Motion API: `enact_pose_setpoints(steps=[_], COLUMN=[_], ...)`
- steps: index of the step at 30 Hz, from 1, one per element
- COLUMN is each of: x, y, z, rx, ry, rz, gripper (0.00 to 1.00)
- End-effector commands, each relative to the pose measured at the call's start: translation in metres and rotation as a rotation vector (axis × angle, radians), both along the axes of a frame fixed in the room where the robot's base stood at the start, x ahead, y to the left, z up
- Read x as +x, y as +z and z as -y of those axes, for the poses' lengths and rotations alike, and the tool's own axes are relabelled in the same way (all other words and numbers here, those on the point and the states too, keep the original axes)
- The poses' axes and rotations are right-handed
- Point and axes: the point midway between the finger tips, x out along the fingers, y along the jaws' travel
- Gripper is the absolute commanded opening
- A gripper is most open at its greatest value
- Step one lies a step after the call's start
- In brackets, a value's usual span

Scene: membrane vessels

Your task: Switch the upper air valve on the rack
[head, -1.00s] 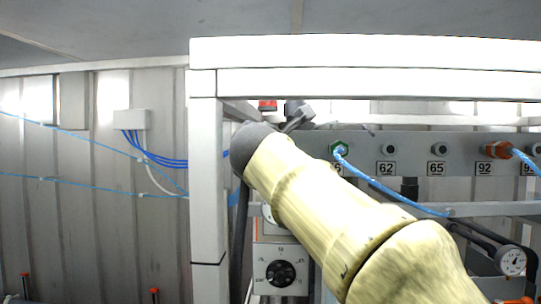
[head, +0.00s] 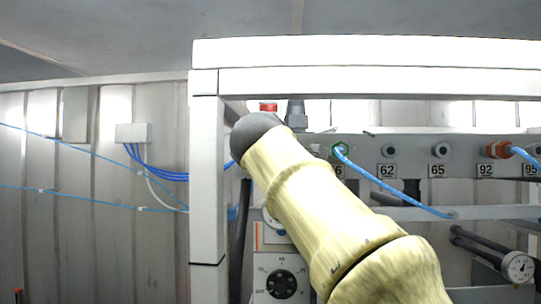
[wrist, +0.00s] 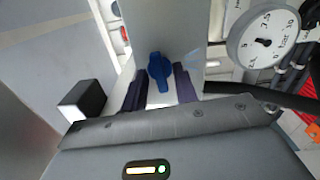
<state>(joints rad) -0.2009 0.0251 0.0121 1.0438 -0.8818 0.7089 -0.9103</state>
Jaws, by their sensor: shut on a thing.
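The upper air valve has a small blue handle (wrist: 158,70), seen in the wrist view against a pale grey panel (wrist: 190,25). My gripper (wrist: 160,84) has its two dark purple fingers on either side of this handle and is shut on it. The handle's lower end lies between the fingers, and its rounded top shows beyond them. In the head view my pale yellow arm reaches up to the rack's upper left, and its dark wrist hides the valve and the fingers.
A white rack frame (head: 207,170) stands left of my arm. A round gauge (wrist: 263,38) and a black hose (wrist: 270,95) are close by on the right. A blue tube (head: 390,187) runs from a green-ringed port. A dial (head: 281,284) sits below.

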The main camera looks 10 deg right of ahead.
Motion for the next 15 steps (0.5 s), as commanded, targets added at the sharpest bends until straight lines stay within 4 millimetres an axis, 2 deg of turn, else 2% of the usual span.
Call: enact_pose_setpoints(steps=[6, 15], x=[0.0012, 0.0012], y=[-0.0040, -0.0039], z=[0.0001, 0.0002], rx=[0.077, 0.098], ry=[-0.003, -0.003], rz=[0.016, 0.022], gripper=[0.06, 0.06])
